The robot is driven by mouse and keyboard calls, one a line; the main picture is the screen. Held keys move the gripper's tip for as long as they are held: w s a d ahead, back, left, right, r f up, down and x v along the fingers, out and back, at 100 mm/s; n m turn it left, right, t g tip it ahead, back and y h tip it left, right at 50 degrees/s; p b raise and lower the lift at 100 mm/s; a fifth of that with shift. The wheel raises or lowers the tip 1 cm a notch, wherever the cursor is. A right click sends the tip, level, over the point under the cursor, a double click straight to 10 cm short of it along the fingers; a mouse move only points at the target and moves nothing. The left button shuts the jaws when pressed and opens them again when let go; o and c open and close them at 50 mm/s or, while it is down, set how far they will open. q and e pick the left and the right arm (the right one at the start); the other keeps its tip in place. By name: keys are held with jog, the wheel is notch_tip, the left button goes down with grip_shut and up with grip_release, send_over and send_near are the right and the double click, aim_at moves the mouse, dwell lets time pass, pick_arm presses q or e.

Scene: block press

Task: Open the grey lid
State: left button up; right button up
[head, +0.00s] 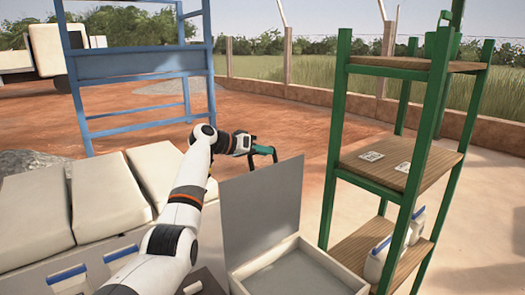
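The grey lid (262,212) stands up nearly vertical at the back left of a shallow open box (325,268). The box is pale, with a grey floor inside, and its front part is cut off by the picture's lower edge. My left gripper (263,163) is just above and behind the lid's top edge. Its two dark fingers are spread with a gap between them, and nothing shows in the gap. I cannot tell whether a finger touches the lid. My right gripper is not in view.
A green shelf rack (409,165) with wooden boards stands close on the right, holding small pale cards (371,156) and white containers (378,260). Several pale sacks (110,198) lie on the left. A blue frame (140,64) stands behind. Open ground lies beyond the lid.

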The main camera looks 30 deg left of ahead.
pick_arm(q)
jog(key=shift+o, duration=1.4)
jog(key=b+v, duration=0.4)
jog(key=v, duration=0.8)
jog(key=shift+f, duration=0.1)
jog(key=shift+f, duration=0.1)
